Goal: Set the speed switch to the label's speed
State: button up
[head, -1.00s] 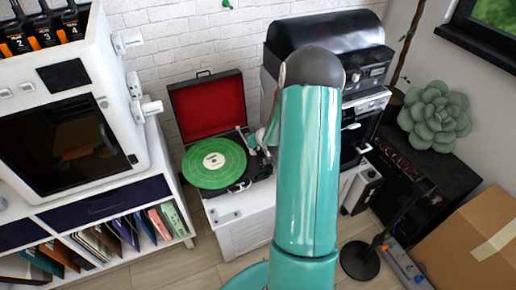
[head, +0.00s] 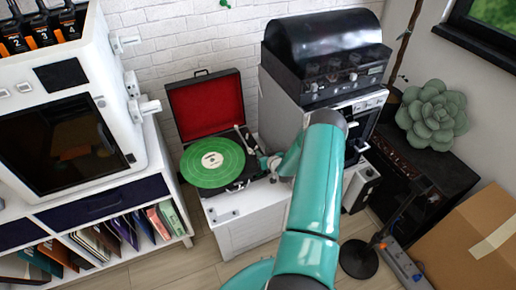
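A portable record player (head: 240,184) with an open, red-lined lid (head: 207,103) stands on a white cabinet against the brick wall. A green record (head: 212,163) with a pale centre label (head: 212,160) lies on it. The label's print is too small to read. The tonearm (head: 244,138) is at the record's right side. My gripper (head: 268,165) is at the player's right edge, beside the deck, small and partly hidden by my teal arm. I cannot make out its fingers or the speed switch there.
A black-topped machine (head: 325,58) stands close behind my arm. A white cabinet printer (head: 70,110) is on the left, above a shelf of records (head: 110,235). A cardboard box (head: 470,240) and a black amplifier (head: 405,170) are on the right.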

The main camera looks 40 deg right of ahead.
aim_at(257, 147)
jog(key=x, duration=0.6)
jog(key=shift+w+f, duration=0.15)
jog(key=shift+w, duration=0.25)
grip_shut()
